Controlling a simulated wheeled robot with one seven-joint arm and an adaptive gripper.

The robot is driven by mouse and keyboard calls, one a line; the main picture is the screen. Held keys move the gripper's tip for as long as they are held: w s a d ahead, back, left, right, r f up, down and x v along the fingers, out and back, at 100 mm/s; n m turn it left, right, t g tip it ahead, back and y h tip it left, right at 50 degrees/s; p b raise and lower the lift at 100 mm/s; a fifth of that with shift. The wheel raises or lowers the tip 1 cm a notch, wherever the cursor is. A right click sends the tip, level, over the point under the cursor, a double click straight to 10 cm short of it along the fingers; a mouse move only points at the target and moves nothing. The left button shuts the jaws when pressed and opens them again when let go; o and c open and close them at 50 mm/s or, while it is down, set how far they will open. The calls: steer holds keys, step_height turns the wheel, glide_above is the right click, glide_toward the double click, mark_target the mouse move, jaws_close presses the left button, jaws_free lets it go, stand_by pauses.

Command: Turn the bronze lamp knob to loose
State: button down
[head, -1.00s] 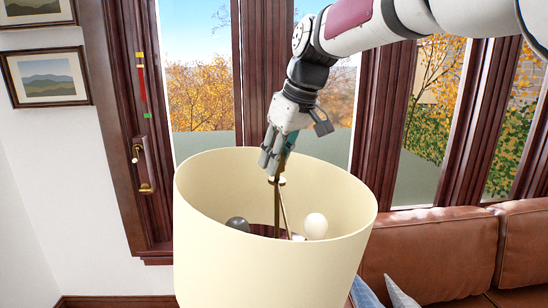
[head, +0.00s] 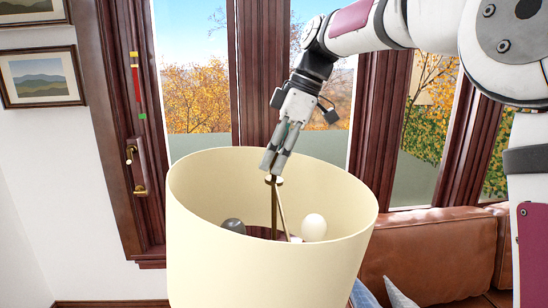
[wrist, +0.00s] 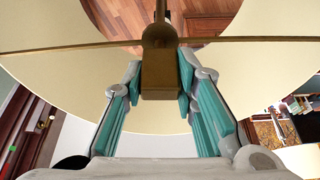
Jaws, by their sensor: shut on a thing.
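The bronze lamp knob (wrist: 158,79) is a blocky piece at the top centre of the lamp, under a round ball in the wrist view. The teal-padded fingers of my gripper (wrist: 160,88) are shut on it, one on each side. In the head view my gripper (head: 272,172) reaches down to the top of the bronze stem (head: 274,210), and its fingers mostly hide the knob. The wide cream lampshade (head: 265,265) surrounds the stem below the gripper.
Inside the shade are a white bulb (head: 313,228) and a dark bulb (head: 234,226). Thin bronze bars (wrist: 245,39) cross the shade close to the fingers. A brown leather sofa (head: 440,255) stands at right. The wooden window frame (head: 120,130) is behind.

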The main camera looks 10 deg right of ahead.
steer(key=shift+n, duration=0.4)
steer(key=c, duration=1.3)
jaws_free()
steer(key=v, duration=1.2)
steer(key=shift+w, duration=0.2)
